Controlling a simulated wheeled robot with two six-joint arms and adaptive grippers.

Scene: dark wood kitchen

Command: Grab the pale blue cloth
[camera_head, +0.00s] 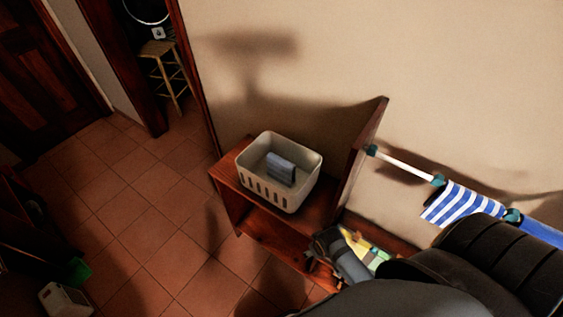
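A folded grey-blue cloth (281,169) stands inside a pale slotted basket (291,203); it is the closest match to the pale blue cloth. The basket sits on a reddish-brown wooden shelf unit (230,187). A dark, bulky part of my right arm fills the lower right, well apart from the basket. A dark grey shape at the lower middle may be my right gripper (340,255); its fingers cannot be made out. My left gripper is not in view.
A wall rail (405,162) holds a blue-and-white striped cloth (462,202) and a brighter blue cloth (540,232). An upright wooden panel (362,150) stands right of the basket. Multicoloured items (365,247) lie below. The tiled floor at left is largely clear; a stool (165,62) stands behind.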

